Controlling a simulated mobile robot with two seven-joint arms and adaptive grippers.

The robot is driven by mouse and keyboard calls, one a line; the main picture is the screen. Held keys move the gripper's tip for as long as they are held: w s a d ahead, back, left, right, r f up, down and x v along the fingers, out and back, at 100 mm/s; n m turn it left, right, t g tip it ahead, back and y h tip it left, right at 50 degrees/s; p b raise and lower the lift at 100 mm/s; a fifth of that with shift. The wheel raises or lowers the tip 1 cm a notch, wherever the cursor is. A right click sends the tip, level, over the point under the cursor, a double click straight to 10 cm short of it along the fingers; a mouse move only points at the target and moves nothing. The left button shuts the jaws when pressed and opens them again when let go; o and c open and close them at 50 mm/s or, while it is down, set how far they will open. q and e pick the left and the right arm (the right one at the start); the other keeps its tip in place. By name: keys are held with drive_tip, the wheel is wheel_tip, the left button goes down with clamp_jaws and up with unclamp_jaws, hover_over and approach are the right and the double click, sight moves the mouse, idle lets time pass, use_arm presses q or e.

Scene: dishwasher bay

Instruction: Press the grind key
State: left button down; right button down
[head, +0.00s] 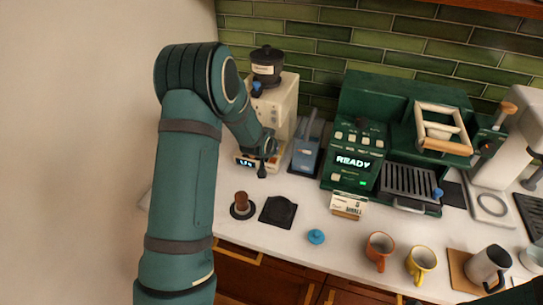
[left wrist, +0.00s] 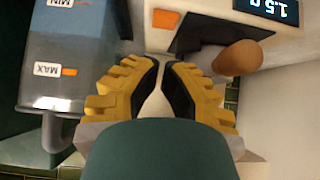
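The cream grinder (head: 287,103) with a dark hopper stands against the tiled wall in the head view. Its lit display (head: 245,163) is at its lower front, and the display also shows at the top right of the left wrist view (left wrist: 268,8). A small orange square key (left wrist: 166,18) is on the pale front beside a dark recess; its label is not readable. My left gripper (left wrist: 163,68) points at the grinder front, just short of the orange key in the picture. Its yellow, black-padded fingertips are almost together with nothing between them. Contact cannot be told. My right gripper is out of view.
A water tank (left wrist: 75,60) with MIN and MAX marks stands close beside my left gripper. The green espresso machine (head: 353,165) reads READY. A tamper (head: 242,204), black mat (head: 278,212), blue lid (head: 316,237) and mugs (head: 380,248) are on the counter. A wooden knob (left wrist: 238,57) is near the display.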

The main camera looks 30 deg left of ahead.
use_arm(q)
drive_tip(key=v, duration=0.9)
drive_tip(key=shift+d, duration=0.2)
drive_tip(key=shift+s+r, duration=0.1)
drive_tip(key=shift+s, duration=0.1)
